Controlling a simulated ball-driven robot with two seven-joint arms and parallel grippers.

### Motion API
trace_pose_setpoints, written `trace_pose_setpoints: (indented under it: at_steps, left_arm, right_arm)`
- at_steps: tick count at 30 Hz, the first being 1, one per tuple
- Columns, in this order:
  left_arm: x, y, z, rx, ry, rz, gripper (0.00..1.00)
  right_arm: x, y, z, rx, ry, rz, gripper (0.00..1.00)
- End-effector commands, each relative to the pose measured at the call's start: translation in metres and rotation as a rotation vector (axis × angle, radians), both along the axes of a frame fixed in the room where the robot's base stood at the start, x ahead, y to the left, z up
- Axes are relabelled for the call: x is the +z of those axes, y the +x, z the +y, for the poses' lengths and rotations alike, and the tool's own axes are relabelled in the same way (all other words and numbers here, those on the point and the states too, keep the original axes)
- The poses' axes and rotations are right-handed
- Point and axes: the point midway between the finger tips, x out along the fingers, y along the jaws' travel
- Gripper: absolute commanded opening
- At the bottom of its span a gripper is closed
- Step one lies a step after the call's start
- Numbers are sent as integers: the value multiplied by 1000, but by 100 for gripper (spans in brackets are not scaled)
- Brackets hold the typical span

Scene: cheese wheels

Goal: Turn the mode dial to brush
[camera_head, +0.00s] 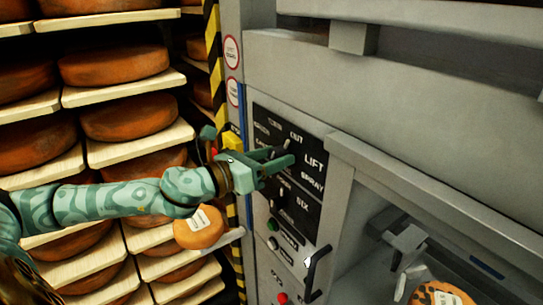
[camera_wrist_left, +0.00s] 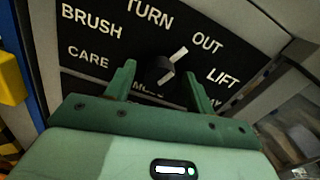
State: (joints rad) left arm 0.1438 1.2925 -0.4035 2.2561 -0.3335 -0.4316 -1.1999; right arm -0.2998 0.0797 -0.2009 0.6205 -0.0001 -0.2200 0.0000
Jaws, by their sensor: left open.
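The mode dial (camera_wrist_left: 160,72) is a dark round knob with a white pointer mark on a black panel (camera_wrist_left: 100,52). Its mark points up and right, roughly toward the word OUT. BRUSH is printed at the upper left, with TURN, LIFT and CARE also around the dial. My left gripper (camera_wrist_left: 159,78) is open, with one finger on each side of the dial in the left wrist view. I cannot tell whether the fingers touch it. In the head view my left gripper (camera_head: 284,157) is at the panel and partly covers the dial area. My right gripper is out of view.
Shelves with orange cheese wheels (camera_head: 115,65) fill the left. A yellow box (camera_head: 232,138) stands beside the panel. Below are a black lever handle (camera_head: 316,265) and a red button (camera_head: 282,298). A machine bay with a cheese wheel (camera_head: 440,294) opens at the lower right.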

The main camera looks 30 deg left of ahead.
Motion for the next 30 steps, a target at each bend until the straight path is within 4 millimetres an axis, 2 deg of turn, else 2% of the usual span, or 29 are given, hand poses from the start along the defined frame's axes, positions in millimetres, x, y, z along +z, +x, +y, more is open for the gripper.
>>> trace_pose_setpoints:
  at_steps: [6, 7, 11, 12, 23, 30]
  left_arm:
    - [0, 0, 0, 0, -1, 0, 54]
    - [0, 0, 0, 0, -1, 0, 51]
    - [0, 0, 0, 0, -1, 0, 15]
    - [0, 0, 0, 0, 0, 0, 10]
    - [0, 0, 0, 0, -41, 17, 10]
    - [1, 0, 0, 2, -172, 71, 10]
  right_arm:
    - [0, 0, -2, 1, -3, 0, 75]
    - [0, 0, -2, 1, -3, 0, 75]
    - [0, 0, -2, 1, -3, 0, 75]
    - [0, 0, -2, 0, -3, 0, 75]
    - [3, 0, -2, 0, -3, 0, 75]
    - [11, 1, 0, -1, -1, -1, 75]
